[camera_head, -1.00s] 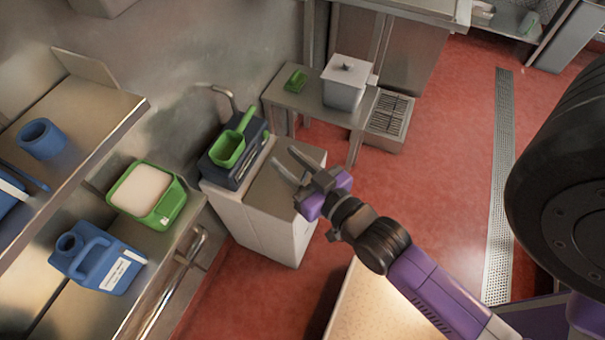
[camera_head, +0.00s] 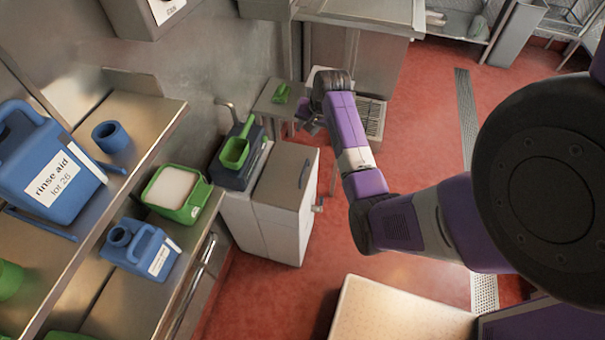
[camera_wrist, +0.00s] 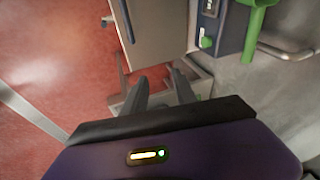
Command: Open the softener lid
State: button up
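A white cabinet (camera_head: 262,228), likely the softener, stands against the wall in the head view, with a dark control unit (camera_head: 232,165) at its back. Its flat grey lid (camera_head: 283,172) lies level and looks closed. A dark bar handle (camera_head: 304,173) is at its right side. In the wrist view the cabinet (camera_wrist: 160,35) is at the top, with the dark panel (camera_wrist: 208,30) beside it. My gripper (camera_wrist: 160,77) is open and empty, its two fingers apart. In the head view my arm mostly hides it, beyond the cabinet near the low bench.
A green scoop (camera_head: 235,152) rests on the control unit. A low steel bench (camera_head: 270,103) holds a small green object (camera_head: 281,92). Shelves at left carry a rinse aid jug (camera_head: 50,170), a blue jug (camera_head: 140,250) and a green tub (camera_head: 175,195). Red floor (camera_head: 420,110) is clear at right.

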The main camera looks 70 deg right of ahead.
aim_at(305, 169)
jog(key=s+a+f+m+g+y, duration=0.1)
jog(key=s+a+f+g+y, duration=0.2)
jog(key=a, duration=0.4)
jog(key=shift+t, duration=0.6)
jog(key=f, duration=0.5)
jog(key=w+f, duration=0.1)
jog(key=f, duration=0.1)
jog(key=shift+d+f, duration=0.2)
jog(key=shift+f, duration=0.2)
jog(key=shift+c, duration=0.4)
grip_shut()
